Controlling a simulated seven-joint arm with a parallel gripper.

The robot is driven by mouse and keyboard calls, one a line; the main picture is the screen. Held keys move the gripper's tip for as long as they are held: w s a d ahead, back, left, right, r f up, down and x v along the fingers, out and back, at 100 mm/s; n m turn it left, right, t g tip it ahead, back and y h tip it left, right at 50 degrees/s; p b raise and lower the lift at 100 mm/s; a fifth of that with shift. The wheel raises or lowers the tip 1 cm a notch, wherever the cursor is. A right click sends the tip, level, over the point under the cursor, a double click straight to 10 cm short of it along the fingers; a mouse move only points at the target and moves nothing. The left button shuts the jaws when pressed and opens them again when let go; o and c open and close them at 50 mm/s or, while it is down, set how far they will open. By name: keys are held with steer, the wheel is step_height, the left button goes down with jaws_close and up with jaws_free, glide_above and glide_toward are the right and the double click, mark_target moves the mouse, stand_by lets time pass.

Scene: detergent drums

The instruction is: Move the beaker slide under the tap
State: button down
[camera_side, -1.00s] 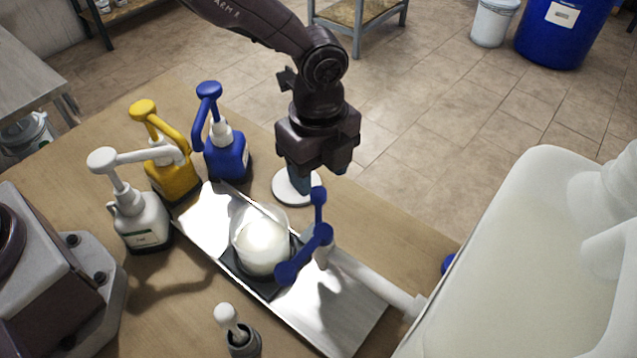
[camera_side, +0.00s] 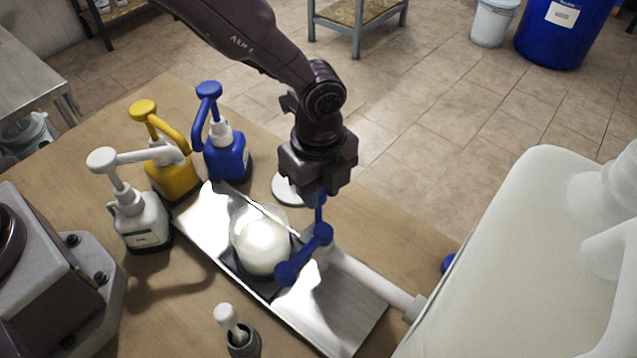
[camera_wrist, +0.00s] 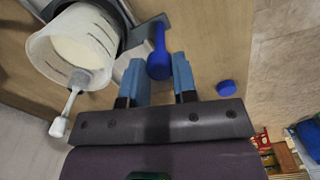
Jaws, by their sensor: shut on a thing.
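The clear beaker (camera_side: 262,243) with whitish contents stands upright on the dark slide plate (camera_side: 266,286), on a shiny metal track (camera_side: 352,312). The tap (camera_side: 345,262) is a pale pipe from the large white drum, with blue arms (camera_side: 305,255) at its end, just right of the beaker. My gripper (camera_side: 318,203) is at the upper blue arm. In the wrist view the blue arm (camera_wrist: 160,58) lies between the fingers of my gripper (camera_wrist: 161,78), which is shut on it. The beaker (camera_wrist: 75,45) is left of the fingers there. The arm's gripped end is partly hidden.
White (camera_side: 140,218), yellow (camera_side: 172,172) and blue (camera_side: 226,155) pump bottles stand left of the track. A small white-knobbed piece in a grey holder (camera_side: 240,340) stands in front. The white drum (camera_side: 500,260) fills the right side.

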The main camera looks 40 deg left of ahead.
steer(key=d, duration=1.2)
steer(key=shift+d+r, duration=0.1)
steer(key=c, duration=0.9)
jaws_free()
step_height(320, 180, up, 13)
